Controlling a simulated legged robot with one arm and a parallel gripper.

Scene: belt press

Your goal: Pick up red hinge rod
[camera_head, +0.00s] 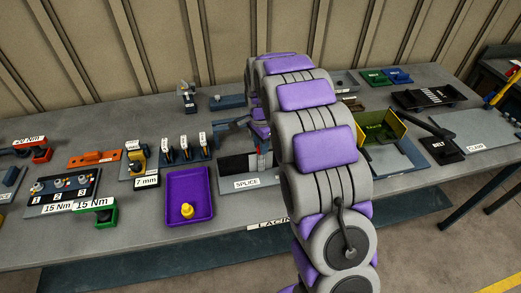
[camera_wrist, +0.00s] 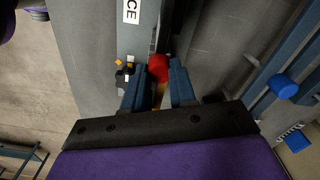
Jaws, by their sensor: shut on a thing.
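The red hinge rod (camera_wrist: 158,68) shows as a round red end between my fingertips in the wrist view. My gripper (camera_wrist: 159,88) is shut on it, with one blue-grey finger on each side. The rest of the rod is hidden by the fingers or points away from the camera. In the head view my gripper (camera_head: 262,150) is at the splice station (camera_head: 238,164), largely covered by my arm, and a small red bit shows there. I cannot tell whether the rod is clear of the station.
Torque tools and a numbered block (camera_head: 62,190) lie further left.

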